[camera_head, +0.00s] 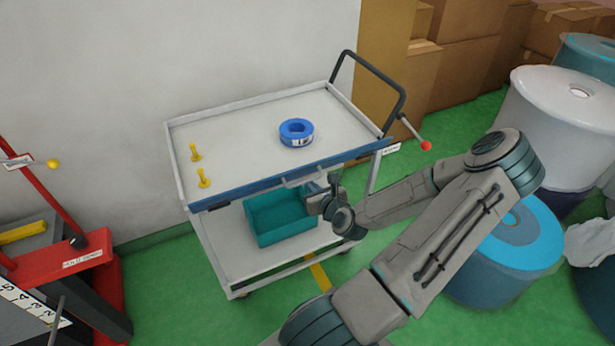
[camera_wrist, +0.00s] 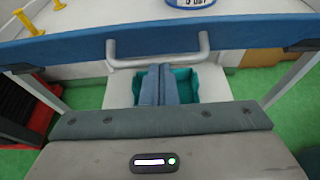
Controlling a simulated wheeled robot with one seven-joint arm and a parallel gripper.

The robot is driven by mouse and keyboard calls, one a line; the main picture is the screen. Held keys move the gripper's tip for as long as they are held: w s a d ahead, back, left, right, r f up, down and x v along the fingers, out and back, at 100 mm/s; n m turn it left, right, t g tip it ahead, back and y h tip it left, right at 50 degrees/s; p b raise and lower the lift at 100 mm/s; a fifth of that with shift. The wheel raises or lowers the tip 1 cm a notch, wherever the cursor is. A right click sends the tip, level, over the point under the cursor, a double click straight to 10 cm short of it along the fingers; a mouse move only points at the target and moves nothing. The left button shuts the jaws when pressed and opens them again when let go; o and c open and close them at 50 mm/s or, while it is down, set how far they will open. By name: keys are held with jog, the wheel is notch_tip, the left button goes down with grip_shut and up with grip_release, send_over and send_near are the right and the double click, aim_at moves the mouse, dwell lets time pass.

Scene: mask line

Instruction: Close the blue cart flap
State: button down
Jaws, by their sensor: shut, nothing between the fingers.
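The blue flap (camera_head: 290,175) runs along the front edge of the cart's white top tray. A grey bar handle (camera_head: 304,178) sticks out from its front. The flap (camera_wrist: 75,46) and its handle (camera_wrist: 158,61) also show in the wrist view. The flap's exact tilt is hard to tell. My gripper (camera_head: 318,187) is in front of the cart, near the handle and below the flap. In the wrist view my gripper (camera_wrist: 157,72) has its fingers together with nothing between them. The fingertips appear just below the handle's bar; contact cannot be told.
The cart's top (camera_head: 240,130) holds a blue tape roll (camera_head: 296,132) and yellow pegs (camera_head: 204,178). A teal bin (camera_head: 280,218) stands on the lower shelf. Large rolls (camera_head: 520,235) stand at the right, red equipment (camera_head: 75,255) at the left.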

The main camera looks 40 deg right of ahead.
aim_at(302, 170)
jog(key=shift+w+d+r+p, duration=0.15)
jog(key=shift+w+r, duration=0.15)
jog(key=shift+w, duration=0.25)
jog(key=shift+w+d+r+p, duration=0.15)
jog(key=shift+w+r, duration=0.15)
jog(key=shift+w, duration=0.3)
jog(key=shift+w+d+r+p, duration=0.15)
jog(key=shift+w+r, duration=0.15)
jog(key=shift+w, duration=0.25)
